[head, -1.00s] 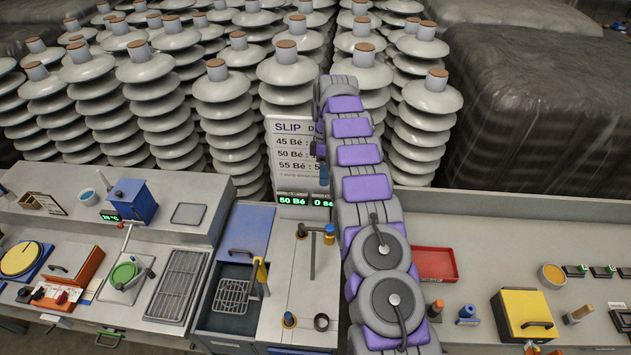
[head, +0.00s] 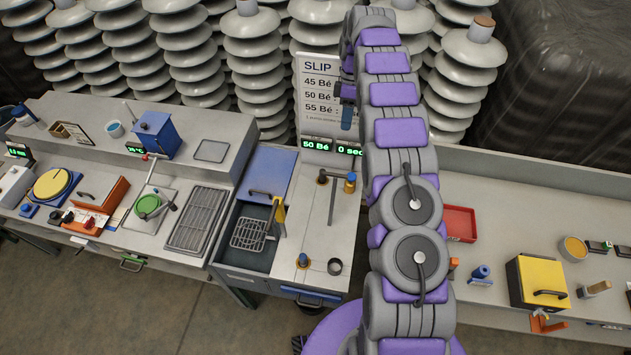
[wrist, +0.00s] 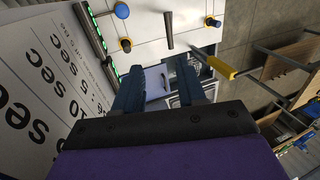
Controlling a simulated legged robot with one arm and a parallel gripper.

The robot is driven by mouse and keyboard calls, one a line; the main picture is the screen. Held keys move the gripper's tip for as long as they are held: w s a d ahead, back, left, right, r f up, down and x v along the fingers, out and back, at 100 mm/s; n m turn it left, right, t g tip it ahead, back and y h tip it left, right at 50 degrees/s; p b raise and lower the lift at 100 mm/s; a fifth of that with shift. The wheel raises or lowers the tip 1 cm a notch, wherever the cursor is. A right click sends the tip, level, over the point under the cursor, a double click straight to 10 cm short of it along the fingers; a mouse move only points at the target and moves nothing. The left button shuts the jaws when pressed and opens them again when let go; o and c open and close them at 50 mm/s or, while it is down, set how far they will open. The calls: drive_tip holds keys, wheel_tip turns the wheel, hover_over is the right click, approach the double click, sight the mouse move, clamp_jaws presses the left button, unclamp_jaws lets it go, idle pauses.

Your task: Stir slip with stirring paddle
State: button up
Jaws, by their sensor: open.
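The slip station has a dark open basin (head: 250,237) with a wire rack in it and a blue lid (head: 266,172) behind it. A yellow-handled tool (head: 279,215) stands at the basin's right edge; its yellow handle also shows in the wrist view (wrist: 220,68). I cannot tell whether this is the stirring paddle. A grey rod with a crossbar and yellow-blue end (head: 333,200) is on the white top to the right. My gripper (wrist: 153,68) is open and empty, above the bench near the sign; in the head view my arm partly hides it.
The slip sign (head: 318,90) and a green display (head: 318,145) reading 50 Bé and 0 sec stand behind the basin. A red tray (head: 459,223) and yellow box (head: 540,281) are on the right bench. Insulator stacks fill the back.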

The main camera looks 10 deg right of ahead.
drive_tip(key=shift+s+a+r+t+b, duration=0.55)
drive_tip(key=shift+s+a+b, duration=0.95)
drive_tip(key=shift+b, duration=1.05)
drive_tip(key=shift+h, duration=0.3)
drive_tip(key=s+f, duration=0.1)
drive_tip(key=f, duration=0.4)
drive_tip(key=s+a+f, duration=0.1)
drive_tip(key=f, duration=0.5)
drive_tip(key=s+f+b, duration=0.1)
drive_tip(key=f, duration=0.5)
drive_tip(key=shift+a, duration=0.15)
drive_tip(key=shift+w, duration=0.1)
clamp_jaws()
drive_tip(key=shift+r, duration=0.1)
